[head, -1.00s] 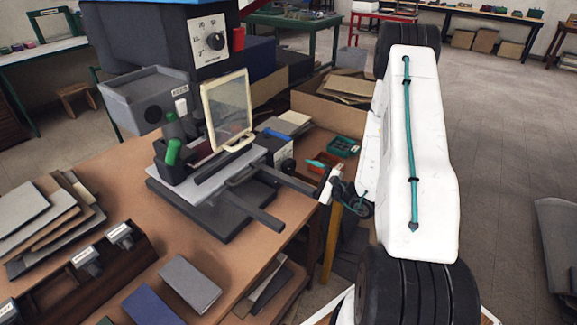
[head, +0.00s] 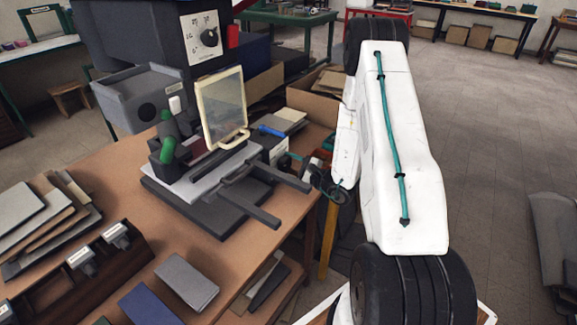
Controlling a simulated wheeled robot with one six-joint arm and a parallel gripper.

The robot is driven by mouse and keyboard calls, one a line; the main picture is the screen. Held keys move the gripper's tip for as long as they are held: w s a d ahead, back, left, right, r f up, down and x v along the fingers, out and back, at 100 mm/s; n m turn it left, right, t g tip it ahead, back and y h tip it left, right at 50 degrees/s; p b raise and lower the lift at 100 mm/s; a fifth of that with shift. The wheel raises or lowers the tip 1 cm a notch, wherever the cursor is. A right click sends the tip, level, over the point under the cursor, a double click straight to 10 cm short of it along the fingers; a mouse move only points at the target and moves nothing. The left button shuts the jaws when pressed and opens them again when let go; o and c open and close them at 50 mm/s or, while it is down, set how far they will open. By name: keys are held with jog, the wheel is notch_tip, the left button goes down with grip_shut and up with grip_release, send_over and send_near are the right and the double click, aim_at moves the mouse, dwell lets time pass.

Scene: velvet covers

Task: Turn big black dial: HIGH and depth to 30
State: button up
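A red part (head: 233,36) sits just right of the panel. My gripper (head: 303,165) is at the end of my white arm, near the right ends of the grey bars. It is well below and right of the dial, apart from it. It is small and partly hidden, and its fingers are not clear. No depth scale can be made out.
Below the dial, a clear framed shield (head: 221,107) and green-handled lever (head: 168,150) stand on the machine's base. Grey bars (head: 262,212) stick out to the right. A white box (head: 275,148) and cardboard carton (head: 308,104) stand near my gripper. The brown bench (head: 125,180) holds boards and blocks.

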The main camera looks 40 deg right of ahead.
jog(key=shift+m, duration=0.3)
jog(key=m, duration=1.1)
jog(key=shift+m, duration=0.4)
jog(key=m, duration=0.6)
jog(key=shift+d, duration=0.1)
jog(key=m, duration=0.5)
jog(key=shift+m, duration=0.4)
jog(key=o, duration=1)
